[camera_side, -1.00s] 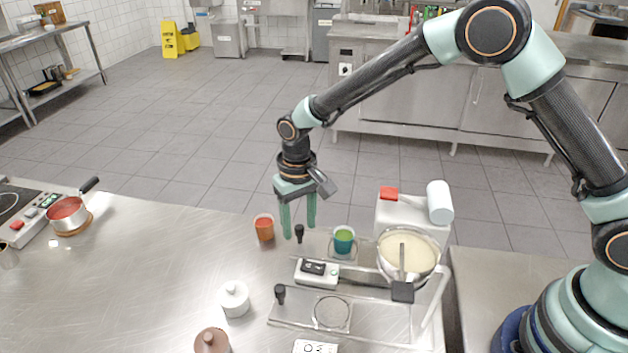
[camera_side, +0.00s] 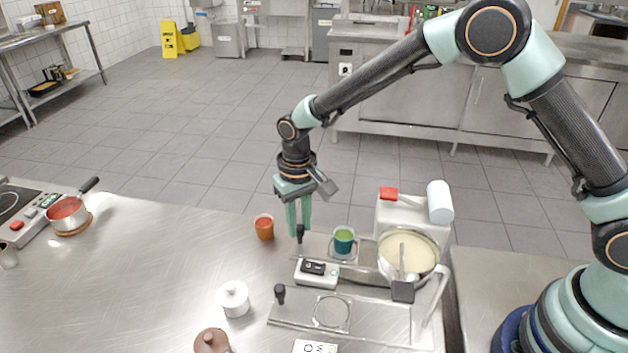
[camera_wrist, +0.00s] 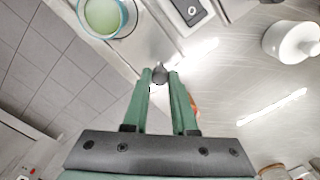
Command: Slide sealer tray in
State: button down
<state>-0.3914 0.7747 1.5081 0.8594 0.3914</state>
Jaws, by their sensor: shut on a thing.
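My gripper (camera_side: 299,236) is shut on the small black knob (camera_wrist: 160,72) at the left end of the flat metal sealer tray (camera_side: 317,245). Its green fingers point down, one on each side of the knob. A teal-rimmed cup with green contents (camera_side: 344,241) sits upright in the tray, right of the knob; the cup also shows at the top left of the wrist view (camera_wrist: 103,14). In the side view the fingers mostly hide the knob.
A control box (camera_side: 317,273) stands in front of the tray. Nearer is a second plate with a round opening (camera_side: 331,312) and a black knob (camera_side: 280,293). An orange cup (camera_side: 264,228) stands close left of my gripper. A cream-filled pot (camera_side: 408,252) is at right.

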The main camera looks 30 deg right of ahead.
aim_at(323, 246)
dwell(0.7)
jog(key=shift+s+d, duration=1.65)
jog(key=shift+d, duration=0.15)
jog(key=c, duration=0.7)
grip_release()
notch_tip(323, 246, up, 12)
jog(key=shift+r, duration=0.1)
